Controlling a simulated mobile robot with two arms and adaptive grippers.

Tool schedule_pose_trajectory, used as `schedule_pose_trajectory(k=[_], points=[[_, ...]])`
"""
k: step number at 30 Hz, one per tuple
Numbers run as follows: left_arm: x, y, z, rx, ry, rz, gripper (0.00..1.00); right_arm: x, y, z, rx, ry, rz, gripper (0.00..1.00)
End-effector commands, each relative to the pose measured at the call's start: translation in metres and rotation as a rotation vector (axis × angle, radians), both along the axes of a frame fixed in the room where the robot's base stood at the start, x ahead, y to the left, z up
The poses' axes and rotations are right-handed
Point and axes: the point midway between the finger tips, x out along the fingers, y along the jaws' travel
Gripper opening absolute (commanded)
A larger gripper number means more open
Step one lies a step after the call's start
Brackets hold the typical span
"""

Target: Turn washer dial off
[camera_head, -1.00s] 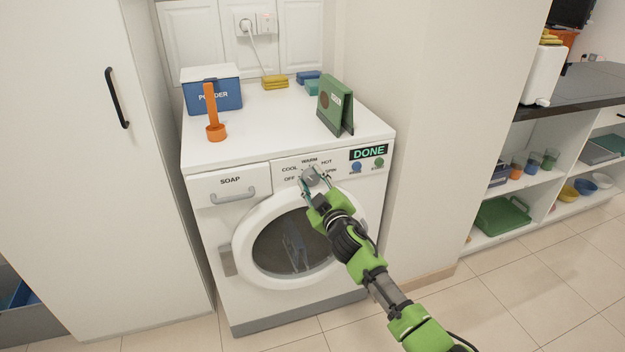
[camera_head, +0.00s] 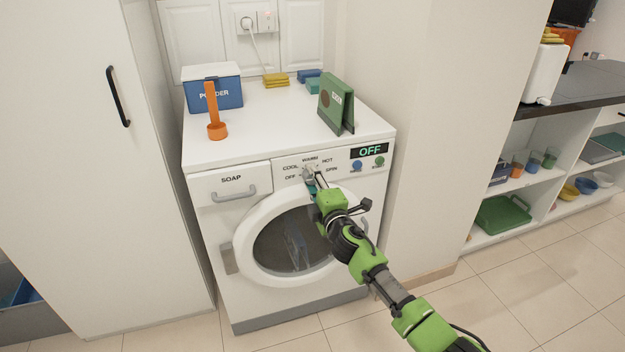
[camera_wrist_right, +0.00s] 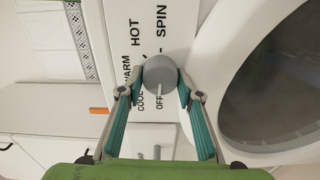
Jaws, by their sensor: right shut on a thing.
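The white washer (camera_head: 215,290) stands between a tall cabinet and a wall. Its display (camera_head: 369,151) reads OFF. The grey dial (camera_wrist_right: 160,72) sits on the front panel among the labels COOL, WARM, HOT, SPIN and OFF. In the right wrist view its pale pointer line is turned toward the OFF label. My right gripper (camera_wrist_right: 157,92) is shut on the dial, one finger on each side of it. In the head view the right gripper (camera_head: 312,178) reaches the panel from the lower right and partly hides the dial. My left gripper is not in view.
A blue powder box (camera_head: 228,95), an orange scoop (camera_head: 216,130), a green folded stand (camera_head: 335,104) and sponges (camera_head: 276,80) are on the washer top. The soap drawer (camera_head: 231,181) and round door (camera_head: 255,270) are shut. The tiled floor at right is clear.

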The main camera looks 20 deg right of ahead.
Motion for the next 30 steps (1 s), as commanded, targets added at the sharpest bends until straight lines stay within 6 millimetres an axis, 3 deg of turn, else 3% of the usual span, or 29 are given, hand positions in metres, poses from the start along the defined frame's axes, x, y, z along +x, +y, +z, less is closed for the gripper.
schedule_pose_trajectory(k=[21, 22, 23, 30], points=[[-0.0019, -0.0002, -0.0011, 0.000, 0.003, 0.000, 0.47, -0.0001, 0.0011, -0.0007, -0.072, -0.003, 0.002, 0.11], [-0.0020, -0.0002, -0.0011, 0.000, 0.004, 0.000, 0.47, -0.0001, 0.0011, -0.0007, -0.072, -0.003, 0.002, 0.40], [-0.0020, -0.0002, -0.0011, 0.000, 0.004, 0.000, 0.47, -0.0002, 0.0011, -0.0008, -0.072, -0.003, 0.002, 0.48], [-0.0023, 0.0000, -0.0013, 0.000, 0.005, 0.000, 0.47, -0.0003, 0.0007, -0.0016, -0.070, 0.000, 0.001, 0.49]])
